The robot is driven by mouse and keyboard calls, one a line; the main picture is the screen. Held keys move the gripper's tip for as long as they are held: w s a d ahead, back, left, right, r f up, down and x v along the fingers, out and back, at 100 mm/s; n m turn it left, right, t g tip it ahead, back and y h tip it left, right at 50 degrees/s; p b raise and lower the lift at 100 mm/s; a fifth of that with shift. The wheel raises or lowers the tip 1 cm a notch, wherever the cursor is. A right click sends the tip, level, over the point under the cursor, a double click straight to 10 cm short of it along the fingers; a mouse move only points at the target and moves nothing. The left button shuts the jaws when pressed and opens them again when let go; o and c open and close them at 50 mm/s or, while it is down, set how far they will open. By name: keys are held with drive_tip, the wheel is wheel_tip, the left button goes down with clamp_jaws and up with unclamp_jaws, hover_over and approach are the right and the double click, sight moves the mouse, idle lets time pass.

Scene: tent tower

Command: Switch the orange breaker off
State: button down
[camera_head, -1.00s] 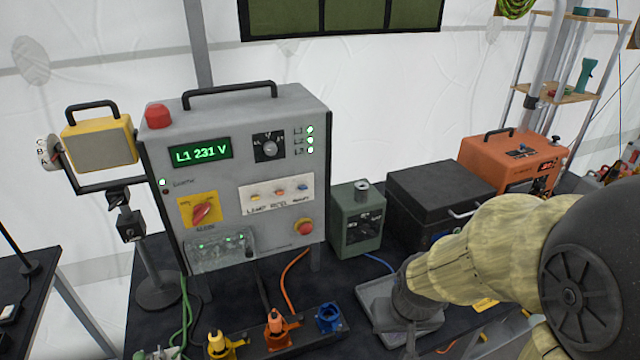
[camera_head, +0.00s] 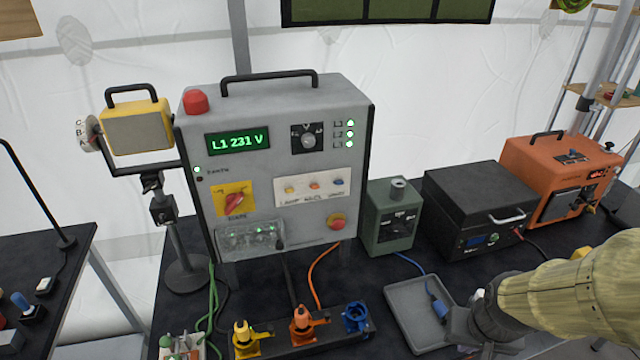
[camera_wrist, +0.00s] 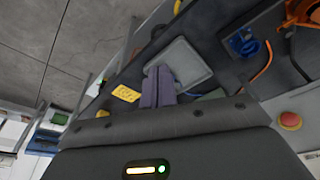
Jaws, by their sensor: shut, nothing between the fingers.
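A grey panel box (camera_head: 290,92) with a green "L1 231 V" display stands left of centre in the head view. At its lower left, a clear cover (camera_head: 250,238) lies over small parts with green lights. I cannot make out an orange breaker there. Above it is a red rotary switch (camera_head: 233,199) on a yellow plate. My gripper is at the lower right of the head view, right of and apart from the panel, its fingers hard to make out. In the wrist view my gripper (camera_wrist: 159,86) is shut and empty, fingers together, with the grey tray beyond.
Yellow (camera_head: 243,338), orange (camera_head: 303,322) and blue (camera_head: 357,317) connectors stand before the panel with cables. A grey tray (camera_head: 405,300), green box (camera_head: 391,220), black case (camera_head: 470,190) and orange unit (camera_head: 550,160) are to the right. A yellow lamp (camera_head: 137,127) stands left.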

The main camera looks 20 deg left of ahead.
drive_tip(key=w+a+r+n+t+y+p, duration=0.2)
drive_tip(key=w+a+r+t+p, duration=0.15)
drive_tip(key=w+a, duration=0.45)
drive_tip(key=n+t+y+p, duration=0.4)
drive_tip(key=t+y+p, duration=0.1)
drive_tip(key=t+y, duration=0.25)
approach(314, 186)
drive_tip(key=s+r, duration=0.1)
drive_tip(key=shift+s+d+r+t+h, duration=0.1)
drive_tip(key=shift+s+d+t+h, duration=0.1)
drive_tip(key=shift+t+h, duration=0.1)
drive_tip(key=shift+w, duration=0.1)
drive_tip(key=p+x, duration=0.4)
drive_tip(key=x, duration=0.4)
drive_tip(key=shift+w+a+r, duration=0.1)
drive_tip(key=shift+w+a, duration=0.1)
drive_tip(key=shift+w, duration=0.1)
drive_tip(key=shift+w+a+p, duration=0.3)
drive_tip(key=shift+w+p, duration=0.1)
drive_tip(key=shift+w, duration=0.1)
drive_tip(key=shift+f+t+b, duration=0.3)
drive_tip(key=shift+f+b, duration=0.15)
drive_tip(key=shift+b, duration=0.55)
